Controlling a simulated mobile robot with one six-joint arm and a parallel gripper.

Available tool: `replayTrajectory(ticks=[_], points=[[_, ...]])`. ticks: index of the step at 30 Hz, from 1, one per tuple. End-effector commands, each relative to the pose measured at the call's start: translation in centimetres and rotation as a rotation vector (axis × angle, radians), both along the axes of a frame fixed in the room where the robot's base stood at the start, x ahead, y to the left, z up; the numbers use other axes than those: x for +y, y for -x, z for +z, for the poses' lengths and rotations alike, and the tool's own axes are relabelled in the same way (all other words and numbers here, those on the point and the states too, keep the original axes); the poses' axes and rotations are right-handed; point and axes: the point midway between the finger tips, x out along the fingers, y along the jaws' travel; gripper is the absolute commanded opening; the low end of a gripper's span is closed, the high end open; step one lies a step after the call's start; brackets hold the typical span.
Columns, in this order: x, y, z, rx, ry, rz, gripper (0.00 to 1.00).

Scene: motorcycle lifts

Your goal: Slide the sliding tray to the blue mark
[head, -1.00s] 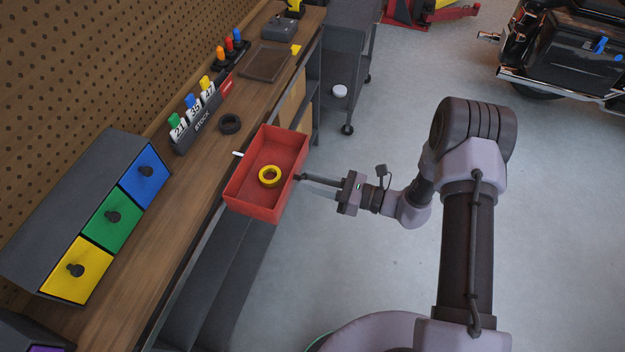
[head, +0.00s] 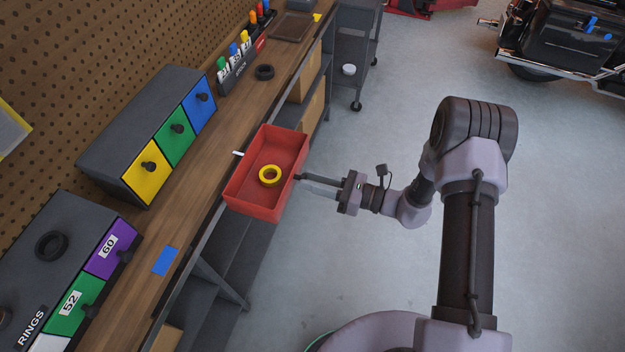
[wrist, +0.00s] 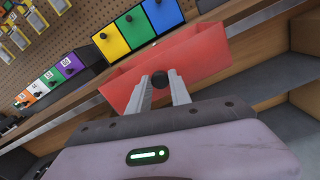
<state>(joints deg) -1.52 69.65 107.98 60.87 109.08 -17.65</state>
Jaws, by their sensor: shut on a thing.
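The sliding tray (head: 242,198) is an open red box at the bench's front edge, with a yellow ring (head: 270,176) lying inside. A small white pointer (head: 238,153) sticks out from its bench side. My gripper (head: 303,177) is at the tray's outer side, shut on its dark round knob (wrist: 160,79), as the wrist view shows. The red tray wall (wrist: 185,60) fills the space beyond the fingers there. The blue mark (head: 165,261) is a flat blue patch on the bench, nearer the bottom of the head view than the tray and apart from it.
A drawer unit with yellow, green and blue fronts (head: 150,172) stands on the bench (head: 205,165). A second unit marked RINGS (head: 75,245) stands nearer the bottom. A black ring (head: 264,72) lies farther up. The floor (head: 350,260) beside the bench is clear.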

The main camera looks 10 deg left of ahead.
Motion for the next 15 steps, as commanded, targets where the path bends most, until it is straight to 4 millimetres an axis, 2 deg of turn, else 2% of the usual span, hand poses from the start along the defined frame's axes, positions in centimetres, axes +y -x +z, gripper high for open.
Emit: replayTrajectory(ticks=[10,11,14,15], points=[[-0.01,-0.05,0.03,-0.001,-0.001,-0.001,0.00],[-0.01,-0.06,0.03,-0.001,-0.001,-0.001,0.26],[-0.01,-0.05,0.03,-0.001,-0.001,-0.001,0.46],[-0.01,-0.05,0.03,-0.001,-0.001,-0.001,0.46]])
